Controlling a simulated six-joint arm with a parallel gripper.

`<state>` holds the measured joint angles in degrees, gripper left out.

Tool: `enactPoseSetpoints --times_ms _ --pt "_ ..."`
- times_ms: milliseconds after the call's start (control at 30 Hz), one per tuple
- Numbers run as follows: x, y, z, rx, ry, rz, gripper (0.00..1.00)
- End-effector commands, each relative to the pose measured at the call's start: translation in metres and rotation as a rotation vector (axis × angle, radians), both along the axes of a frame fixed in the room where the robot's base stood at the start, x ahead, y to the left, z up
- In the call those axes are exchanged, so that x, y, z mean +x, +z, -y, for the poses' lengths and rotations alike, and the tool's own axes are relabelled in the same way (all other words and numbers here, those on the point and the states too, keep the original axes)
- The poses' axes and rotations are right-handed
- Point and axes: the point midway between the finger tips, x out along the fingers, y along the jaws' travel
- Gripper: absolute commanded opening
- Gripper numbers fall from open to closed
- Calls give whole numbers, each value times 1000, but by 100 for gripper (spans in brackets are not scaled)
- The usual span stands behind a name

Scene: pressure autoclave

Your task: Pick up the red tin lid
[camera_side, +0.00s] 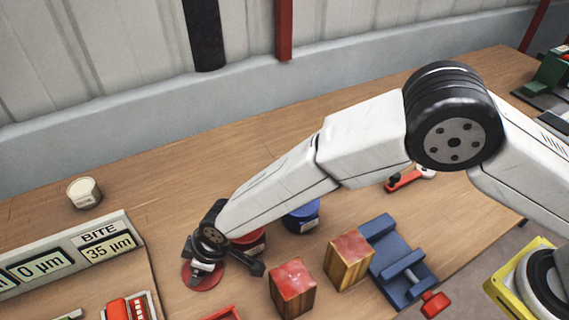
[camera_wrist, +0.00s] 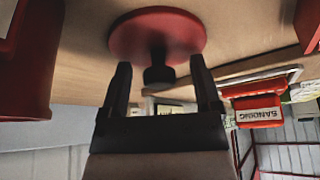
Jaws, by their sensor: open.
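The red tin lid (camera_side: 188,279) is a flat disc lying on the wooden bench, partly hidden by my gripper in the side view. In the wrist view the lid (camera_wrist: 127,37) shows its red face and a black knob (camera_wrist: 158,74) at its middle. My gripper (camera_side: 203,272) is over the lid. In the wrist view its two dark fingers (camera_wrist: 160,77) are apart, one on each side of the knob, with a gap on both sides. Whether the fingertips touch the lid cannot be told.
A red tin (camera_side: 252,246) stands close behind my wrist, with a blue tin (camera_side: 303,217) beyond. Red-topped wooden blocks (camera_side: 292,288) and a blue vise (camera_side: 382,232) are to the right. A display panel (camera_side: 70,252) and cream jar (camera_side: 84,193) are left. The bench behind is clear.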

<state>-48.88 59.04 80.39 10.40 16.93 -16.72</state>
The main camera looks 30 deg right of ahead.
Motion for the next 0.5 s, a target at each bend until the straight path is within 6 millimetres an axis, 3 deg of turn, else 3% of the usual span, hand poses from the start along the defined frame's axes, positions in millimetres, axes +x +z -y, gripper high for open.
enactPoseSetpoints --times_ms 267,367,500 --pt "0 0 0 0 0 0 81" --pt "0 0 0 0 0 0 55" --pt "0 0 0 0 0 0 11"
